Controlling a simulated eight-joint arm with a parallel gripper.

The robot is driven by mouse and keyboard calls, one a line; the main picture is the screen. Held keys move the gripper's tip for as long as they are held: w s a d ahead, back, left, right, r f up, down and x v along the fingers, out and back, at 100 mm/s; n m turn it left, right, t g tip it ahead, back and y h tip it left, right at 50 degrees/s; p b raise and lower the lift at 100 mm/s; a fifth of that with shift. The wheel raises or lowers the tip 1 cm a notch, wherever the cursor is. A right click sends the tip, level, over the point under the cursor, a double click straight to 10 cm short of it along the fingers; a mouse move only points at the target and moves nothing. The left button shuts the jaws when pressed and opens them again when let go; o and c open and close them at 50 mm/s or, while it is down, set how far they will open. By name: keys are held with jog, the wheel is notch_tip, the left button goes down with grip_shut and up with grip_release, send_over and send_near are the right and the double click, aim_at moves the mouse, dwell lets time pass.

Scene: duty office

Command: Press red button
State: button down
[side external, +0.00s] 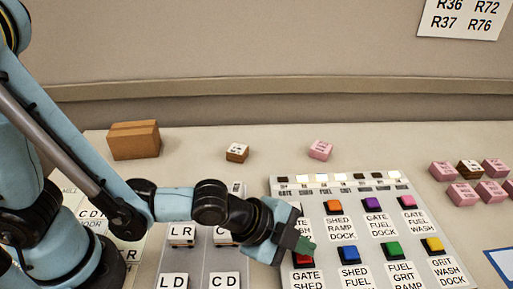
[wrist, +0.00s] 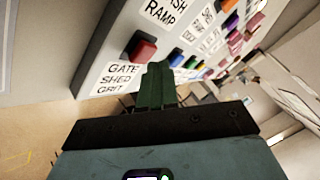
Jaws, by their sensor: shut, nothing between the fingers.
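The red button (side external: 303,261) sits at the lower left of the button panel (side external: 283,209), above a label whose visible part reads GATE SHED. My gripper (side external: 307,246) is just over it and partly hides it in the side view. In the wrist view the red button (wrist: 145,47) shows clearly on its dark base, with the label GATE SHED GRIT beside it. My green fingertips (wrist: 157,68) are shut with nothing between them, close to the button's right in that view. I cannot tell whether they touch it.
Blue (side external: 348,255), green (side external: 391,250), yellow (side external: 433,245), orange (side external: 333,207), purple (side external: 373,204) and magenta (side external: 407,201) buttons share the panel. A cardboard box (side external: 134,140) and small labelled blocks (side external: 320,149) stand behind. Another labelled panel (side external: 207,257) lies left.

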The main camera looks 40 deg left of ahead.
aim_at(299, 255)
jog(key=shift+f, duration=0.2)
jog(key=shift+f, duration=0.25)
dwell(0.6)
jog(key=shift+r, duration=0.45)
jog(key=shift+r, duration=3)
